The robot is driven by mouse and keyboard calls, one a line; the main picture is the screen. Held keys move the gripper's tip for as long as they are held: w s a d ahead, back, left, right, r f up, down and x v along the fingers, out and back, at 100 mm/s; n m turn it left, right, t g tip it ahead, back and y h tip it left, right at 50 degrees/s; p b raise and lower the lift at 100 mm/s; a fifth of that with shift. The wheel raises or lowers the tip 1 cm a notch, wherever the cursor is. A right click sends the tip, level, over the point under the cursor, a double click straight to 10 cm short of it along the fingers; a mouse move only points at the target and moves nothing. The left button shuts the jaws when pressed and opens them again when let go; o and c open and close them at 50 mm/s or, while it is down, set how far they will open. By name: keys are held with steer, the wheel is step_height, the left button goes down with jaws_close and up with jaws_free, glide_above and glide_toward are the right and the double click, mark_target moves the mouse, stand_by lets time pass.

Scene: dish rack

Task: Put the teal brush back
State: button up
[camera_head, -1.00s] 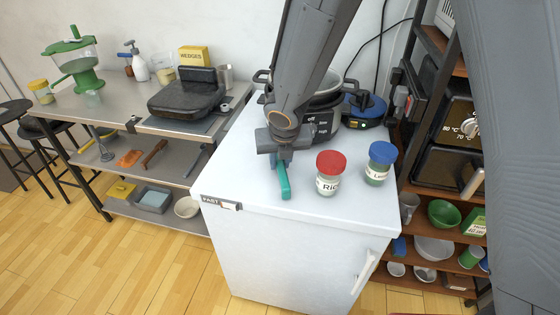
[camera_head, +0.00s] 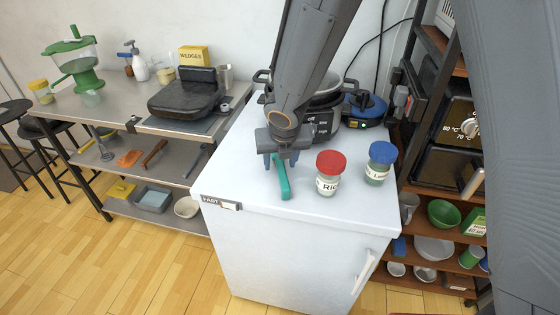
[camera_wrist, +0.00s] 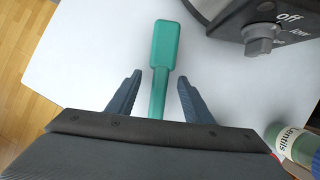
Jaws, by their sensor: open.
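The teal brush (camera_head: 283,181) lies on the white top of the low cabinet (camera_head: 240,178), left of the red-lidded jar. My gripper (camera_head: 280,163) is over its far end, fingers apart. In the wrist view the brush (camera_wrist: 165,45) runs between the two open fingers of my gripper (camera_wrist: 156,92), with clear space on both sides, and its wide end points away. The part of the brush nearest my palm is hidden by the gripper body.
A red-lidded jar (camera_head: 329,173) and a blue-lidded jar (camera_head: 379,163) stand right of the brush. A dark cooker (camera_head: 322,122) stands behind my gripper. A steel table (camera_head: 110,112) with a black grill (camera_head: 187,94) is at left. The cabinet top's front left is clear.

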steer(key=p+v, duration=0.3)
steer(key=v, duration=0.5)
steer(key=shift+p, duration=0.4)
steer(key=shift+f, duration=0.1)
